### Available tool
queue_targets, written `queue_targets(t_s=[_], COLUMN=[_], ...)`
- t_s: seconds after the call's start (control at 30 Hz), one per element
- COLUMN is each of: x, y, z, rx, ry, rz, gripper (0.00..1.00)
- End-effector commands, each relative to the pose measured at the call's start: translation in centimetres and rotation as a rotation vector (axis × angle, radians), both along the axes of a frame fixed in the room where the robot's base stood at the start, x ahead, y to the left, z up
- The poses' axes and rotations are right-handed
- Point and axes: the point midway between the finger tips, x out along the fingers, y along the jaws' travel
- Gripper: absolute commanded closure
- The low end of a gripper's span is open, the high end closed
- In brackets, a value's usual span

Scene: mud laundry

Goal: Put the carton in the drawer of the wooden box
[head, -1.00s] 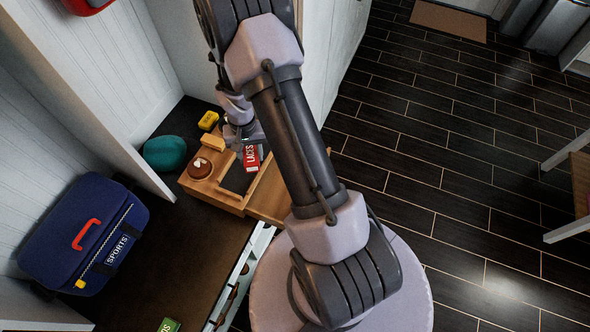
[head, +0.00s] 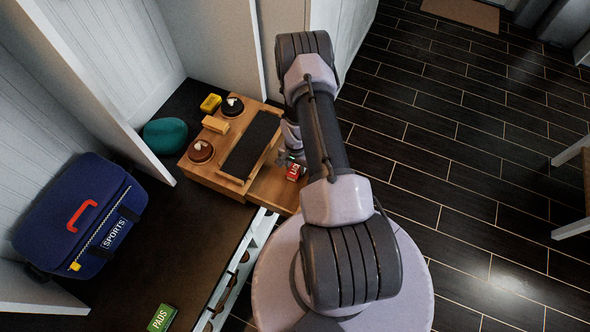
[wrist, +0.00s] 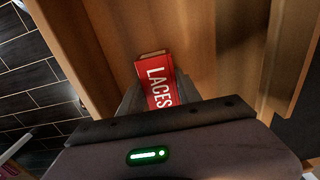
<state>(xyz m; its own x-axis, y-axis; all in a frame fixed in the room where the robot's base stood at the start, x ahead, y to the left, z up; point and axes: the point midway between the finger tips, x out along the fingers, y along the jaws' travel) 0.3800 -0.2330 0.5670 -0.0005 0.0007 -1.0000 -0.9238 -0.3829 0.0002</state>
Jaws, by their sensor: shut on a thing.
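The wooden box (head: 209,178) sits on the dark bench top, with a dark pad on its lid. Its drawer (head: 272,191) is pulled out toward my base. My gripper (head: 291,163) is shut on the red carton (head: 294,173) marked LACES, at the drawer's right part. In the wrist view the carton (wrist: 158,82) sticks out between the jaws (wrist: 157,97), with bare wooden surfaces (wrist: 195,45) ahead of it. I cannot tell whether the carton touches the drawer floor. My arm hides part of the drawer's right side.
Two round brown pots (head: 201,151) (head: 232,106) and a small wooden block (head: 216,125) stand on the box. A yellow item (head: 210,103) and a teal lump (head: 165,135) are beside it. A blue sports bag (head: 82,218) and a green PADS box (head: 161,318) lie on the bench.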

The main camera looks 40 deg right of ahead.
Motion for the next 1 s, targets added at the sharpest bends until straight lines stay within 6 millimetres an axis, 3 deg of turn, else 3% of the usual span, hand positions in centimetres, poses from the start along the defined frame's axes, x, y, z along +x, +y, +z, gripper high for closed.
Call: queue_targets(t_s=[0.3,0.33,0.43,0.77,0.87,1.0], x=[0.1,0.1,0.1,0.1,0.2,0.2], y=[0.0,0.0,0.0,0.0,-0.1,-0.1], z=[-0.3,-0.3,-0.2,0.2,2.1,6.4], rx=[-0.001,-0.001,-0.001,-0.001,-0.002,-0.002], ry=[-0.001,-0.001,-0.001,-0.001,-0.003,-0.003], rz=[0.000,0.000,0.000,0.000,0.000,0.000], gripper=[0.99,0.58,0.38,0.38,0.38,0.38])
